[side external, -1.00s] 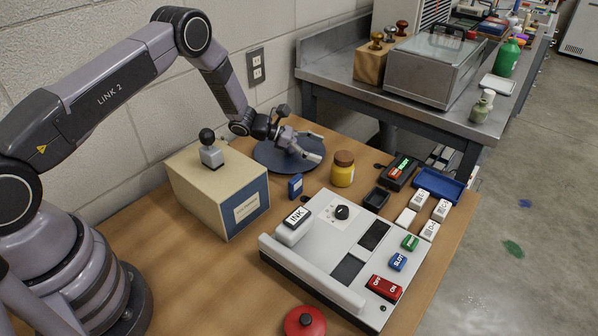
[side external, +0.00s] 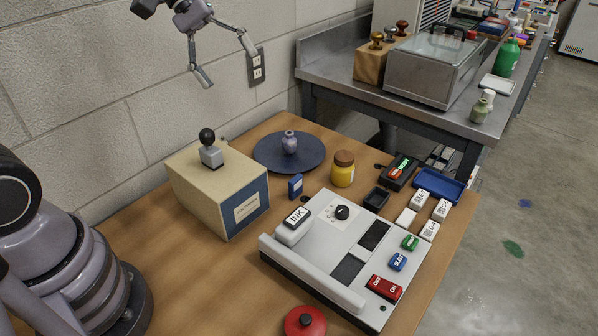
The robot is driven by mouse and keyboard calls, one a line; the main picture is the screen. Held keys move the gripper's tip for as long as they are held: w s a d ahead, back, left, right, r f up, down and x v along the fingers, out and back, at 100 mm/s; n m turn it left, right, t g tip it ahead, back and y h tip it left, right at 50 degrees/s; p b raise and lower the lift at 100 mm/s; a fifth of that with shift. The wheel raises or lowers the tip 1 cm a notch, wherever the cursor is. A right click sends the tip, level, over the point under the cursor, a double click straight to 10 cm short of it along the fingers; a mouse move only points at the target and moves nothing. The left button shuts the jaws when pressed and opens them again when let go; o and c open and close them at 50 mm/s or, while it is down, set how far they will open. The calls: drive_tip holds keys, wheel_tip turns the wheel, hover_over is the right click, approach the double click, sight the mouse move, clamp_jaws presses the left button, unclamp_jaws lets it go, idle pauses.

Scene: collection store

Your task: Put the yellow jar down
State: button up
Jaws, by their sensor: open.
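The yellow jar (side external: 343,172) with a brown lid stands upright on the wooden table (side external: 150,262), just right of a dark blue round plate (side external: 265,157). My gripper (side external: 228,65) is high up in front of the wall, above and left of the plate. Its fingers are spread wide and nothing is between them. It is well clear of the jar. A small purple-grey vase (side external: 290,142) stands upright on the plate.
A beige box (side external: 215,185) with a knobbed stamp on top stands left of the jar. A white control console (side external: 320,255) fills the front right. A small blue block (side external: 295,186) and a black tray (side external: 376,198) flank the jar. A metal bench (side external: 455,112) stands behind.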

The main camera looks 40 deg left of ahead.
drive_tip(key=s+a+r+m+t+y, duration=0.2)
drive_tip(key=s+a+m+y, duration=0.1)
drive_tip(key=s, duration=0.6)
drive_tip(key=s+a+r+m+t+y, duration=0.1)
drive_tip(key=s+a+m+y, duration=0.3)
drive_tip(key=s, duration=0.5)
drive_tip(key=shift+a+r+m+t, duration=0.4)
drive_tip(key=shift+a+m+t, duration=0.05)
drive_tip(key=shift+m+t, duration=0.05)
